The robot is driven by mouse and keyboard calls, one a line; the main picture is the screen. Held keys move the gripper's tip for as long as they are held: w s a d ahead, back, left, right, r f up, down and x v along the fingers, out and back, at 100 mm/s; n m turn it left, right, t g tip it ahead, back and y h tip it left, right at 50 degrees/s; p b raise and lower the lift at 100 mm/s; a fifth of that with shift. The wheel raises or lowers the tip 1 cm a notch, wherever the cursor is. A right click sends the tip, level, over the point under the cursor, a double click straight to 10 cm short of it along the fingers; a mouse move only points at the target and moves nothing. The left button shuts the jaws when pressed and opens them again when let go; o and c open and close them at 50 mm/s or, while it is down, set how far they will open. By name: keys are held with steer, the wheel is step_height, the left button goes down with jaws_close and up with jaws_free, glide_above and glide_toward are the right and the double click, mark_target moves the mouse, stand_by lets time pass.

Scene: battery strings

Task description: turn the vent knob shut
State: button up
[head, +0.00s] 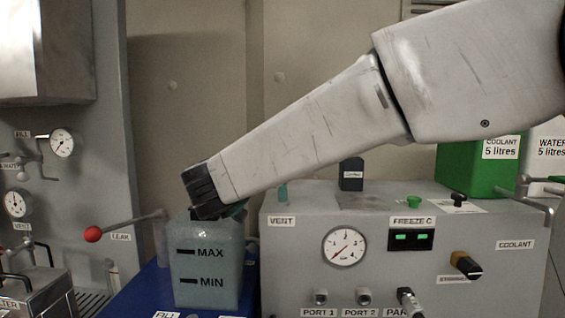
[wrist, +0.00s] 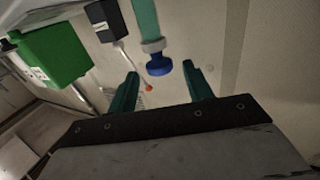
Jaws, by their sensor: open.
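What looks like the vent knob is a blue round knob (wrist: 158,67) on the end of a teal pipe (wrist: 146,20) with a pale collar, in the wrist view. My gripper (wrist: 160,74) is open, with one green finger to each side of the knob in that view. I cannot tell how deep the knob sits between the fingers, and no contact shows. In the head view my gripper (head: 234,209) is mostly hidden behind my wrist, above the tank marked MAX and MIN (head: 207,265).
A grey panel (head: 400,285) with a gauge (head: 344,247) stands right of the tank. A red-ended lever (head: 93,234) sticks out at left. A black block (head: 351,174) stands on the panel top. A green coolant can (head: 480,175) is behind at right.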

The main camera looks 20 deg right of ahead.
steer(key=shift+x, duration=1.9)
steer(key=c, duration=0.9)
